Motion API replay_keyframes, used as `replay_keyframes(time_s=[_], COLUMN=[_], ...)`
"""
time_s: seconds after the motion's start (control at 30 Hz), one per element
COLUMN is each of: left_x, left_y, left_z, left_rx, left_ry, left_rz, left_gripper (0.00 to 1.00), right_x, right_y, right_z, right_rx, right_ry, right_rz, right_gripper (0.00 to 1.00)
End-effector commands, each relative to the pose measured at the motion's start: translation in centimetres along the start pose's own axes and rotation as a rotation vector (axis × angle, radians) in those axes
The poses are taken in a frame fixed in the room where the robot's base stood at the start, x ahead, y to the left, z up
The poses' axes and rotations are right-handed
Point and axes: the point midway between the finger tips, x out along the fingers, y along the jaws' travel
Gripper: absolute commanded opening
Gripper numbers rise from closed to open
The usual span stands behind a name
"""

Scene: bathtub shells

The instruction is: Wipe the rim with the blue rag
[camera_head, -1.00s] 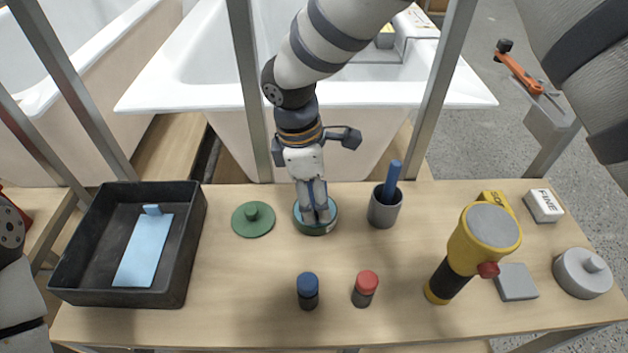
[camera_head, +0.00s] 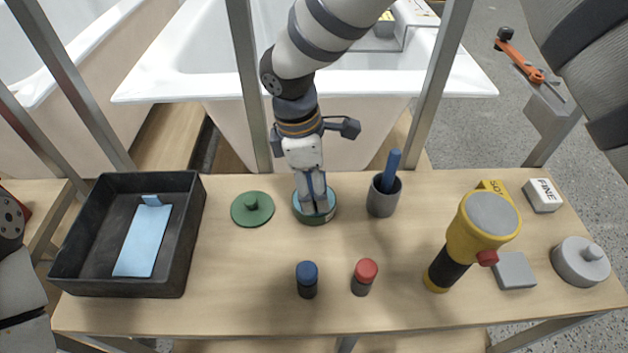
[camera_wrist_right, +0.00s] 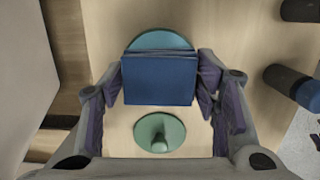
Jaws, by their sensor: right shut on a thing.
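My right gripper (camera_head: 313,200) points down over a round green tin (camera_head: 316,219) with a teal top on the bench. In the wrist view the right gripper (camera_wrist_right: 160,85) is shut on a flat, folded dark blue piece (camera_wrist_right: 160,82), which looks like the blue rag. The teal tin top (camera_wrist_right: 160,41) shows just behind the rag; whether they touch is unclear. In the head view the fingers hide most of the rag. The white bathtub rim (camera_head: 190,98) runs behind the bench, beyond metal posts. My left gripper is out of view.
A green knobbed lid (camera_head: 252,208) lies left of the tin. A black tray (camera_head: 70,240) holds a light blue strip (camera_head: 143,242). A grey cup (camera_head: 383,197), blue-capped bottle (camera_head: 307,280), red-capped bottle (camera_head: 364,277) and yellow lamp (camera_head: 480,235) stand nearby. Metal posts (camera_head: 443,85) flank the arm.

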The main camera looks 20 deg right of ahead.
Motion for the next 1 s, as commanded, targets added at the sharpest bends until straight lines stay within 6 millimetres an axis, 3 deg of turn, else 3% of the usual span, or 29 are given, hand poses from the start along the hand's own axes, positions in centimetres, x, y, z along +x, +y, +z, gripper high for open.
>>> replay_keyframes(time_s=[1.0], left_x=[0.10], left_y=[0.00], left_z=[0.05], left_rx=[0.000], left_ry=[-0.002], left_rz=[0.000], left_gripper=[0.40], right_x=[0.72], right_y=[-0.01], right_z=[-0.11], right_rx=[0.000], right_ry=[0.000], right_rz=[0.000], right_gripper=[0.34])
